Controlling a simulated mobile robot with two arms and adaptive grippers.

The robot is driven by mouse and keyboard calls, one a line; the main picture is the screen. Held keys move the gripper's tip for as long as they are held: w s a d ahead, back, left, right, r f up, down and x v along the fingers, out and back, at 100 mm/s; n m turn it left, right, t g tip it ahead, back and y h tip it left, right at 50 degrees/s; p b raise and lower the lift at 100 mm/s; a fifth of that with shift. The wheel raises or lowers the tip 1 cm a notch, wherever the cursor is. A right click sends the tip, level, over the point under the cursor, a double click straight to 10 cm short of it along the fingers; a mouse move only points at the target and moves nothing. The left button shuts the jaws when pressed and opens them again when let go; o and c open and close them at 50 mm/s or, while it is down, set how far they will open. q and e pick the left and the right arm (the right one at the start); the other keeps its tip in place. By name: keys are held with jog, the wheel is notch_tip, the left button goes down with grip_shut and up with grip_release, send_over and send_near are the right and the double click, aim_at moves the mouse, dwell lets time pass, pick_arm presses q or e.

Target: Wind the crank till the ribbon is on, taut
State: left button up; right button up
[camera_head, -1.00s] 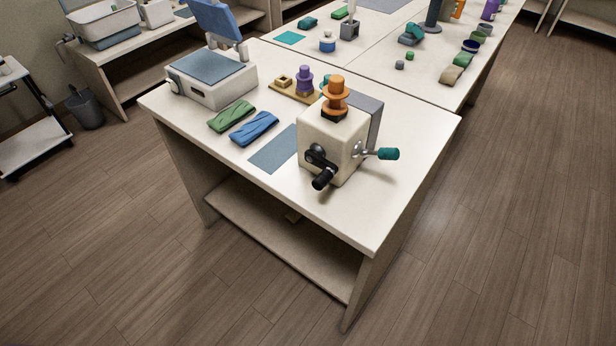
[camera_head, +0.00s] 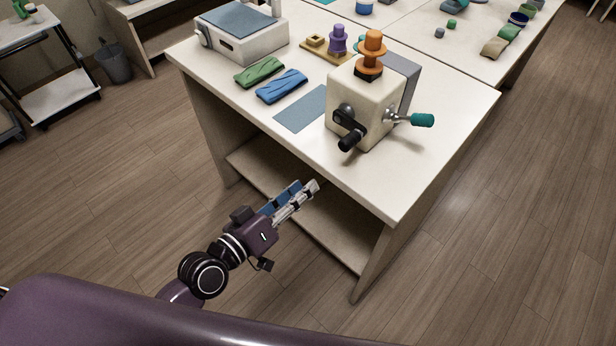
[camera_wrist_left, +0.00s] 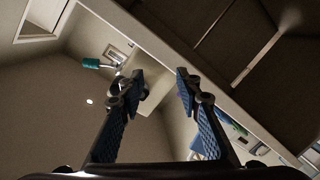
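The cream winder box (camera_head: 352,92) stands near the table's front edge in the head view. A black crank (camera_head: 350,139) is on its front face, and a lever with a teal grip (camera_head: 422,120) sticks out on the right. An orange spool (camera_head: 373,52) stands upright on top. I cannot make out a ribbon on it. My left gripper (camera_head: 306,185) is in front of the table, below the tabletop and apart from the crank. Its fingers are spread and empty in the left wrist view (camera_wrist_left: 160,84), where the teal grip (camera_wrist_left: 91,63) also shows. My right gripper is not seen.
Green (camera_head: 259,72) and blue (camera_head: 282,86) folded cloths and a blue-grey mat (camera_head: 302,109) lie left of the box. A purple spool (camera_head: 338,41) stands on a small tan board behind. An open lower shelf (camera_head: 335,235) is under the tabletop. The tabletop's front right corner is clear.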

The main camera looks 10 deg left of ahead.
pick_arm(q)
jog(key=h, duration=0.2)
send_near(342, 148)
jog(key=shift+t, duration=0.4)
jog(key=shift+f+p+x, duration=0.1)
jog(key=shift+p+x, duration=0.25)
jog(key=shift+x, duration=1.85)
jog(key=shift+f+p+x, duration=0.15)
jog(key=shift+p+x, duration=0.2)
jog(key=shift+x, duration=1.8)
jog(key=shift+s+d, duration=0.1)
